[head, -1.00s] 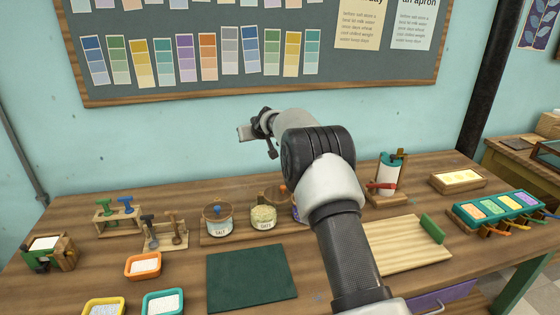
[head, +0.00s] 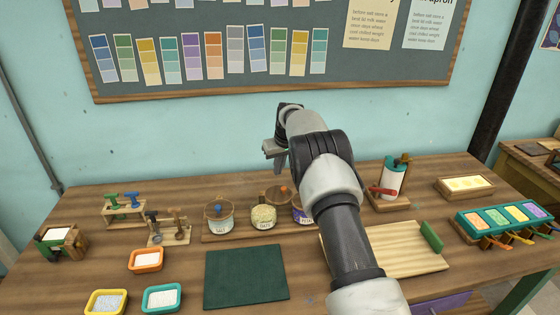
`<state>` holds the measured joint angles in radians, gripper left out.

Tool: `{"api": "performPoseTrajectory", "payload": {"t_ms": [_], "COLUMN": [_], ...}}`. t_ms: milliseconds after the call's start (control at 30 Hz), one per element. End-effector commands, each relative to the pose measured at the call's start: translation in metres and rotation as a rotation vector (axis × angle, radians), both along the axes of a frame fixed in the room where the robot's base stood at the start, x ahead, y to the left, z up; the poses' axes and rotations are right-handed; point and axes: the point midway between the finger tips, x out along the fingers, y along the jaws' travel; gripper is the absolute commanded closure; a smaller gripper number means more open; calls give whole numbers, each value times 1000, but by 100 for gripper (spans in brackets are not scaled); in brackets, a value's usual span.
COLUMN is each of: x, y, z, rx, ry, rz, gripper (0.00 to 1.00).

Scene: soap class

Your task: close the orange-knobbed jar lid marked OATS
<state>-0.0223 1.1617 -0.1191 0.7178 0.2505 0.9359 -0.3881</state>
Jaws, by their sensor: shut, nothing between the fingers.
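The OATS jar (head: 263,217) is the middle of three glass jars on a wooden base and is filled with pale flakes. Its top looks uncovered. A brown lid with an orange knob (head: 279,194) stands raised just behind and right of its mouth; how it is attached is too small to tell. My gripper (head: 277,157) hangs above and behind the jars, shut and empty, apart from the lid.
The blue-knobbed SALT jar (head: 219,216) stands left of the OATS jar. A purple-labelled jar (head: 299,213) on the right is partly hidden by my arm. A dark green mat (head: 246,276) lies in front.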

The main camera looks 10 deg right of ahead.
Motion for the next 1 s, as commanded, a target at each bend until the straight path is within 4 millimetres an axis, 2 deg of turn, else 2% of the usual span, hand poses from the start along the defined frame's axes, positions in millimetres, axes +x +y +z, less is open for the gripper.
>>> {"api": "performPoseTrajectory", "payload": {"t_ms": [167,700,1000], "x": [7,-26,-31], "y": [3,-7,-8], "z": [-24,-27,-28], "rx": [2,2,2], "ry": [1,1,-1], "rz": [1,0,-1], "gripper": [100,100,100]}}
